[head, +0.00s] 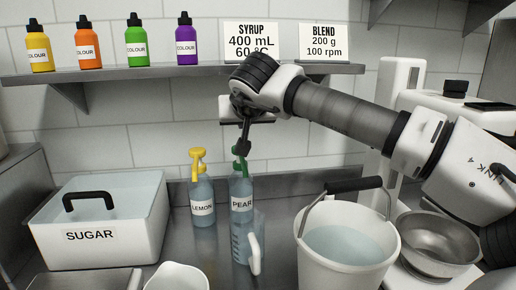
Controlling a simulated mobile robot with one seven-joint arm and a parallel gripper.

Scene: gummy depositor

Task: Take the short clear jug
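A clear jug (241,243) with graduation marks and a pale handle (255,254) stands on the steel counter, in front of the PEAR bottle (241,190). The bottle shows partly through and above it. My gripper (243,147) points down above the jug, at the green pump top of the PEAR bottle in the picture. It is seen edge-on, so I cannot tell whether its fingers are apart or whether it touches the pump. No jug is in it.
The LEMON bottle (203,206) stands left of the PEAR bottle. A white bucket (318,274) with a raised handle stands right of the jug, beside a steel bowl (436,264). A SUGAR bin (130,246) is at left; a white vessel (176,279) is at the front. A shelf (150,75) runs behind.

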